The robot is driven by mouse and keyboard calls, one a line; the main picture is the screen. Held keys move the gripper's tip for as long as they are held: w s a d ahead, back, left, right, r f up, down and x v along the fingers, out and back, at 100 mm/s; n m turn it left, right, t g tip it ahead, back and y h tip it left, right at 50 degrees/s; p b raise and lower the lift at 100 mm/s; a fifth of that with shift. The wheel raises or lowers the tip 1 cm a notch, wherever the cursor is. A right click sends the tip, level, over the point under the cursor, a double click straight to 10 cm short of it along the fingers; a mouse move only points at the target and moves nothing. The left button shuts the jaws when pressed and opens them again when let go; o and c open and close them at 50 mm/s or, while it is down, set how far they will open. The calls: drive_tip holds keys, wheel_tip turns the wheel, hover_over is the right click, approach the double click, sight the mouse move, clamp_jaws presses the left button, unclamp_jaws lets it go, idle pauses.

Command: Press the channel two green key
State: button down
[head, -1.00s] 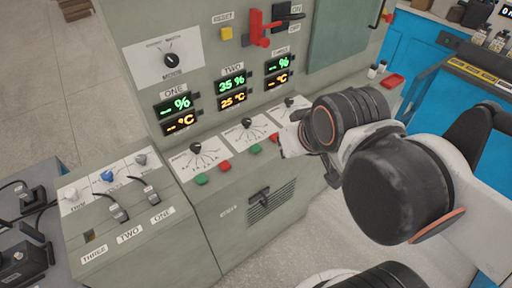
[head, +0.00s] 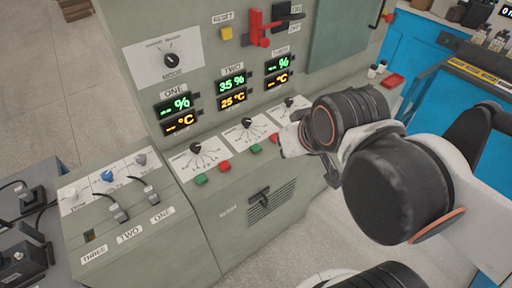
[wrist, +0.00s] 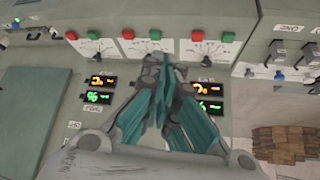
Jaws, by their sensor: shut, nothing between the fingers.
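The channel two green key (head: 256,149) is on the sloped panel below the middle dial, with the channel two red key (head: 275,138) to its right. In the wrist view, where the panel shows upside down, the green key (wrist: 155,34) lies just beyond my fingertips. My gripper (wrist: 163,62) is shut and empty, and its teal fingers cover part of the panel. I cannot tell how far the tips are from the key's surface. In the head view my gripper (head: 288,141) is right of the channel two keys and hides the channel three green key.
The channel one green key (head: 201,180) and red key (head: 225,166) are to the left. The channel two display (head: 232,91) reads 35 % and 25 °C. Lever switches (head: 117,209) stand on the lower left panel. A red lever (head: 259,29) sticks out above.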

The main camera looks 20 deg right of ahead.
drive_tip(key=m+t+y+b, duration=0.1)
drive_tip(key=m+y, duration=0.3)
hover_over(258, 146)
wheel_tip(258, 146, down, 12)
drive_tip(key=shift+f, duration=0.1)
drive_tip(key=shift+f, duration=0.1)
wheel_tip(258, 146, down, 9)
drive_tip(key=b, duration=0.7)
drive_tip(key=shift+r, duration=0.2)
drive_tip(key=shift+f, duration=0.1)
idle(1.2)
drive_tip(key=shift+f+b, duration=0.3)
drive_tip(key=shift+b, duration=0.25)
